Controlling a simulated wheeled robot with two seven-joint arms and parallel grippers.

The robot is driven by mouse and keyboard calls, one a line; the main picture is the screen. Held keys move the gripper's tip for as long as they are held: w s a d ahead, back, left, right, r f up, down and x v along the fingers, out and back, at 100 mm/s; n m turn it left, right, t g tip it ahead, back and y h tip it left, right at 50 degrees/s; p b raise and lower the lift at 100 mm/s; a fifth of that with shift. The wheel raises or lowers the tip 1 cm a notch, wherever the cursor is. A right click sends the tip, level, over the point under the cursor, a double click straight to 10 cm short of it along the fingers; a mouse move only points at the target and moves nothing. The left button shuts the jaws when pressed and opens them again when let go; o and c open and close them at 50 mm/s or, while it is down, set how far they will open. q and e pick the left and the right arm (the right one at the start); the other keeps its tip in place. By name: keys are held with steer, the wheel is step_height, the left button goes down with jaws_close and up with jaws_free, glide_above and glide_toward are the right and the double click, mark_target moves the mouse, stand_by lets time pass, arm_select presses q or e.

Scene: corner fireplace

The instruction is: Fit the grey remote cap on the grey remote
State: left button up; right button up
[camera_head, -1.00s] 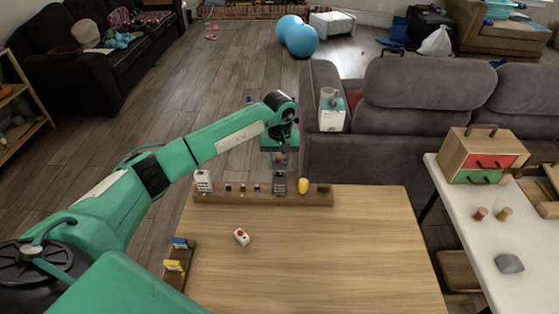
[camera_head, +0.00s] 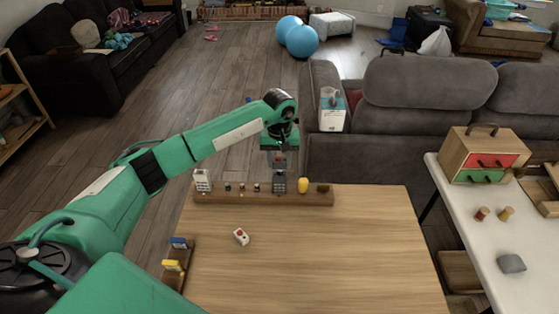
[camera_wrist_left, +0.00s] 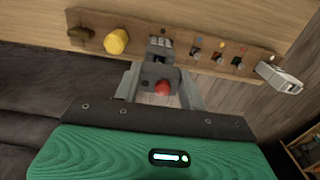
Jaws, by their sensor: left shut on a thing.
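The grey remote (camera_head: 279,186) stands in the long wooden rack at the back of the table, its light keys showing. It also shows in the left wrist view (camera_wrist_left: 160,45). My left gripper (camera_head: 279,160) is right above it, shut on the grey remote cap (camera_wrist_left: 157,74), a small grey block with a red button. In the left wrist view my left gripper (camera_wrist_left: 160,92) has one finger on each side of the cap. The cap lines up closely with the remote's end; I cannot tell whether they touch. My right gripper is out of view.
The rack (camera_head: 240,197) also holds a white keypad piece (camera_head: 202,180), small coloured pieces and a yellow knob (camera_head: 303,186). A white piece with red (camera_head: 241,236) lies on the table. A small rack (camera_head: 175,278) stands front left. The table's right half is clear.

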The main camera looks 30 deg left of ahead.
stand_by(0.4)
arm_select(q)
steer(key=shift+a+b, duration=0.1)
steer(key=shift+b, duration=0.2)
steer(key=shift+f, duration=0.2)
stand_by(0.4)
